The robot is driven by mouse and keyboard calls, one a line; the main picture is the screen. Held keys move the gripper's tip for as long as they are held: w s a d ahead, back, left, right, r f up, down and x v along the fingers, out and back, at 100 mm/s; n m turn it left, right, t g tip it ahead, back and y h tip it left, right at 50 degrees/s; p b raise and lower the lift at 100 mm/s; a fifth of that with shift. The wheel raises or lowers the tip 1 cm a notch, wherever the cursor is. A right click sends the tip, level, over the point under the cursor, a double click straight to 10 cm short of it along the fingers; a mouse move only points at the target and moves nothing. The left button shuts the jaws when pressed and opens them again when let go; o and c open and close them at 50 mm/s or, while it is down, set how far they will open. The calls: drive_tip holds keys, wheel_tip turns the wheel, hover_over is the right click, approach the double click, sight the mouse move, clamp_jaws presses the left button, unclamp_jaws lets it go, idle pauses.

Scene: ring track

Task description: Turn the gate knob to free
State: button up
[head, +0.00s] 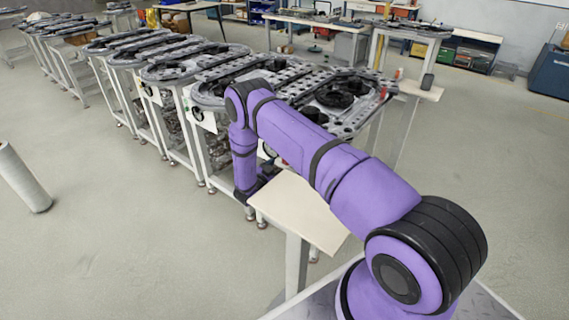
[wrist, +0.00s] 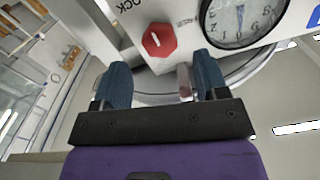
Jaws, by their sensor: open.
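The gate knob (wrist: 159,40) is a red, many-sided knob with a short white pointer line, on a white panel in the wrist view. Letters ending in "OCK" stand upside down above it, and the first letter is cut off. My gripper (wrist: 162,68) is open, with its two blue fingers either side of and below the knob in the picture. Nothing is between the fingers, and they look apart from the knob. In the head view my purple arm reaches down beside the track tables; the knob cannot be made out there.
A round dial gauge (wrist: 242,20) sits right of the knob, close to the right finger. In the head view a track table (head: 345,95) stands behind my arm, and a small pale table (head: 298,208) stands in front. Open floor lies to the left.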

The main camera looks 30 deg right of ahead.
drive_tip(key=shift+x, duration=2.45)
drive_tip(key=c, duration=0.9)
